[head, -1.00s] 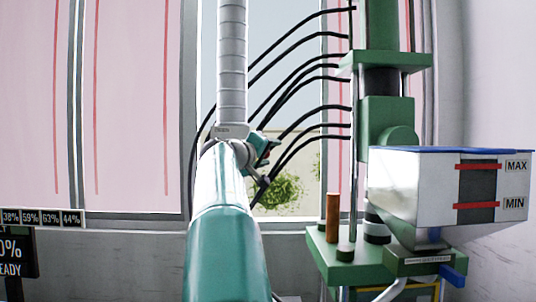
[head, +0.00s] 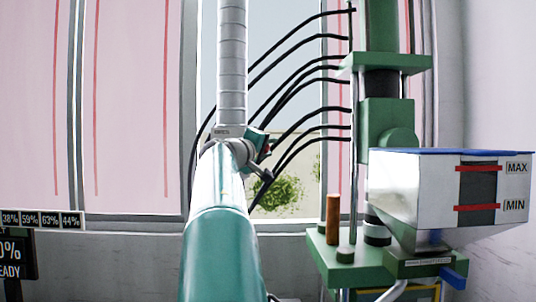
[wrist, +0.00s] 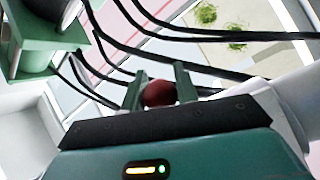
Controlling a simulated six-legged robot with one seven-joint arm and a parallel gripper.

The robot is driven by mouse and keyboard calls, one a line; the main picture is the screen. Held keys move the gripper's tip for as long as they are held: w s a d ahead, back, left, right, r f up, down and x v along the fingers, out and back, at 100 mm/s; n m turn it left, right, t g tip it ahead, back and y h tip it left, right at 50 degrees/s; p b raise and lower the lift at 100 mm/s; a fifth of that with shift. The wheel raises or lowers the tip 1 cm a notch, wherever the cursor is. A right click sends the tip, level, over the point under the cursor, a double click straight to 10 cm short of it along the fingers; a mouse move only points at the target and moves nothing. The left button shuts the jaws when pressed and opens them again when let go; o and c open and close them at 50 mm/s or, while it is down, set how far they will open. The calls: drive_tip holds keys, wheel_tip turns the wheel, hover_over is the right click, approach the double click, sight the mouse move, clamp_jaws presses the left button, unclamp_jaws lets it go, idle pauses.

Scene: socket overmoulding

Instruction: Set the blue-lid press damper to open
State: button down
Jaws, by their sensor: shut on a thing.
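In the wrist view my gripper (wrist: 158,84) has its two fingers on either side of a round dark red knob (wrist: 158,94) and is shut on it. What the knob is fixed to is hidden. In the head view my gripper's teal body shows small beyond my arm, left of the press, and its fingertips are not clear. The blue-lid press is green (head: 385,125), at right, with a hopper (head: 410,190) under a blue lid (head: 440,151). A grey ribbed duct (head: 232,60) hangs above my wrist. I cannot make out the damper's position.
Several black hoses (head: 300,75) arc from the press toward the duct, close behind my gripper. An orange-brown post (head: 333,218) stands on the press's green base. A window (head: 290,180) is behind. A display (head: 15,255) stands at lower left.

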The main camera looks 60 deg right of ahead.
drive_tip(key=w+a+r+n+t+h, duration=0.1)
drive_tip(key=w+r+n+t+h, duration=0.1)
drive_tip(key=r+n, duration=0.5)
drive_tip(key=shift+w+a+n+t+h, duration=0.4)
drive_tip(key=shift+w+n+h, duration=0.25)
drive_tip(key=shift+h, duration=0.25)
drive_tip(key=c, duration=1.1)
unclamp_jaws()
drive_tip(key=shift+w, duration=0.1)
drive_tip(key=shift+o, duration=0.2)
drive_tip(key=v, duration=1.3)
drive_tip(key=shift+a+f, duration=0.2)
drive_tip(key=shift+a, duration=0.05)
